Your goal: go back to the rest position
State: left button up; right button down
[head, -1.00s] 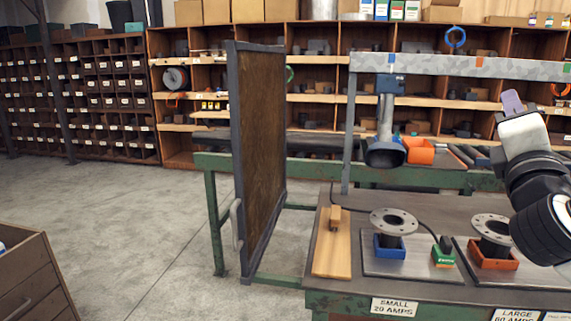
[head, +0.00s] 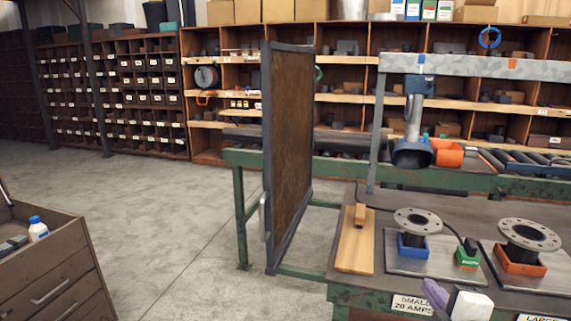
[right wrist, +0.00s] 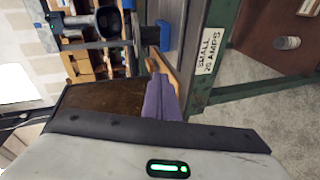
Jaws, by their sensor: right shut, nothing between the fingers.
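My right gripper (head: 435,293) shows at the bottom edge of the head view, in front of the workbench's front edge. Its purple fingers are together and empty; they also show in the right wrist view (right wrist: 160,98). A flanged pipe (head: 417,222) stands upright in a blue holder (head: 412,250) on the bench. A larger flanged pipe (head: 528,234) stands in an orange holder (head: 520,265) to its right. Both are apart from my gripper. My left gripper is not in view.
The green-framed workbench (head: 345,290) fills the lower right. A framed brown screen (head: 290,150) stands at its left. A wooden drawer cabinet (head: 55,265) is at lower left. Open concrete floor (head: 175,225) lies between them. A dark extraction hood (head: 412,152) hangs behind the pipes.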

jog(key=s+a+f+m+g+y, duration=0.2)
jog(key=s+a+f+m, duration=0.2)
jog(key=s+f, duration=0.5)
jog(key=s+a+f+m+g+y, duration=0.1)
jog(key=s+a+f+m, duration=0.3)
jog(key=s+f, duration=0.5)
notch_tip(320, 180, down, 7)
jog(key=shift+a+r+m+g+y, duration=0.1)
jog(key=shift+a+m+g+y, duration=0.25)
jog(key=shift+a+g, duration=0.7)
jog(key=c, duration=2.1)
grip_release()
jog(key=s+a+f+m, duration=0.1)
jog(key=s, duration=0.2)
jog(key=s+a+f+m, duration=0.1)
jog(key=s+f, duration=0.1)
jog(key=s, duration=0.1)
jog(key=s+a+f+m+g, duration=0.1)
jog(key=s+f+m, duration=0.1)
jog(key=s, duration=0.1)
jog(key=shift+s+f+y, duration=0.1)
jog(key=shift+s+y, duration=0.1)
jog(key=shift+y, duration=0.05)
jog(key=o, duration=0.4)
jog(key=shift+c, duration=0.2)
jog(key=shift+s, duration=0.1)
